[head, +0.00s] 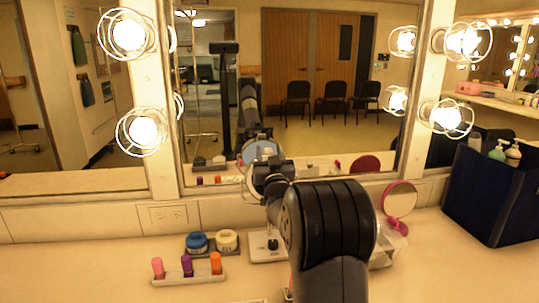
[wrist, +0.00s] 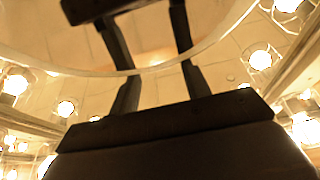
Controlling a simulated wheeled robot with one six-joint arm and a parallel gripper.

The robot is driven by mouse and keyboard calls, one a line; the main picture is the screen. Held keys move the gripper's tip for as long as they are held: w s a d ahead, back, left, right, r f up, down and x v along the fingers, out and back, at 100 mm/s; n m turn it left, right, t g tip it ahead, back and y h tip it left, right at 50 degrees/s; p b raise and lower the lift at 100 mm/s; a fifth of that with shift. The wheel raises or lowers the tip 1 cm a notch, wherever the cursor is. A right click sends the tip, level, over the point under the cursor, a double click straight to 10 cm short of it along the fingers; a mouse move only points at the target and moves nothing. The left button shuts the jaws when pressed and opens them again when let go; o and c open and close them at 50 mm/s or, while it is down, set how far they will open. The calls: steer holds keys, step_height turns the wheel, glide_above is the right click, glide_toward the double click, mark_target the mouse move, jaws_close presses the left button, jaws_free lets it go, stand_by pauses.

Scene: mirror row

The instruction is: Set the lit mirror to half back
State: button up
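A round mirror (head: 262,151) with a pale bluish face stands behind my gripper (head: 269,174), which covers its lower part. A white base with a black knob (head: 272,244) sits on the counter below; I cannot tell for sure that it carries this mirror. In the wrist view, the two dark fingers of my gripper (wrist: 158,72) are apart, with nothing held between them. A large round mirror's edge (wrist: 155,68) curves across by the fingertips, with the gripper's reflection above. Whether the fingers touch it cannot be told. Its tilt is unclear.
A pink-rimmed round mirror (head: 400,198) stands close to the right of my arm. To the left are a tray of nail polish or lipstick (head: 188,277) and a blue jar (head: 197,242). A navy caddy (head: 490,205) stands at right. The big wall mirror (head: 300,60) backs the counter.

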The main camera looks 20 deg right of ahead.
steer(key=shift+o, duration=0.2)
steer(key=shift+s+f, duration=0.1)
steer(key=shift+s+a+f, duration=0.1)
steer(key=shift+s+f, duration=0.05)
steer(key=shift+s, duration=0.1)
steer(key=b+v, duration=0.2)
steer(key=v, duration=0.8)
steer(key=p+x, duration=0.2)
steer(key=x, duration=0.9)
steer(key=shift+p, duration=0.35)
steer(key=shift+s+f+b, duration=0.1)
steer(key=shift+b, duration=0.2)
